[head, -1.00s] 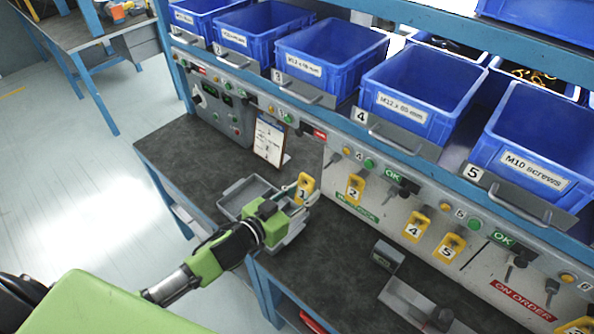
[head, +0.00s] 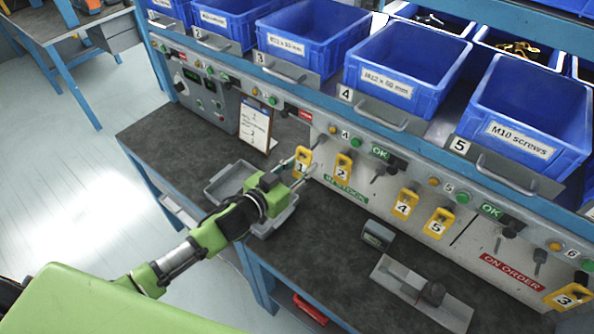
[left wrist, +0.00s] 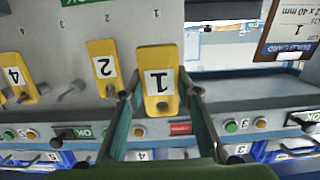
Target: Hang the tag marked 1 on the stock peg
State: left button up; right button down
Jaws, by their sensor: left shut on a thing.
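The yellow tag marked 1 (head: 302,163) is held upright in front of the grey panel, left of the tag marked 2 (head: 343,166). My left gripper (head: 306,168) is shut on it. In the left wrist view, the tag marked 1 (left wrist: 160,82) is between my left fingertips (left wrist: 160,97), upside down in the picture. The tag marked 2 also shows there (left wrist: 103,68). A green label (head: 346,190), partly hidden, is below these tags. A bare peg (head: 379,174) is between tags 2 and 4. I cannot tell whether tag 1 touches a peg. My right gripper is out of view.
Tags marked 4 (head: 404,203) and 5 (head: 438,222) hang further right; tag 3 (head: 569,296) is by the red ON ORDER label (head: 511,273). A grey tray (head: 216,189) is under my left arm. A build card (head: 255,126) stands behind. Blue bins (head: 525,118) are above.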

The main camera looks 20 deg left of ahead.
pick_arm(q)
jog(key=shift+b+x, duration=0.4)
jog(key=shift+x, duration=0.95)
jog(key=shift+w+d+r, duration=0.1)
jog(key=shift+w+d, duration=0.1)
jog(key=shift+w, duration=0.25)
jog(key=shift+w+d, duration=0.25)
jog(key=shift+w, duration=0.35)
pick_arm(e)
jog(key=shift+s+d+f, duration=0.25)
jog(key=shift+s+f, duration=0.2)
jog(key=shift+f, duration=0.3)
pick_arm(q)
jog(key=shift+f, duration=0.25)
jog(key=o, duration=1.1)
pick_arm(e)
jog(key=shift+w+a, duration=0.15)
pick_arm(q)
jog(key=shift+s, duration=0.1)
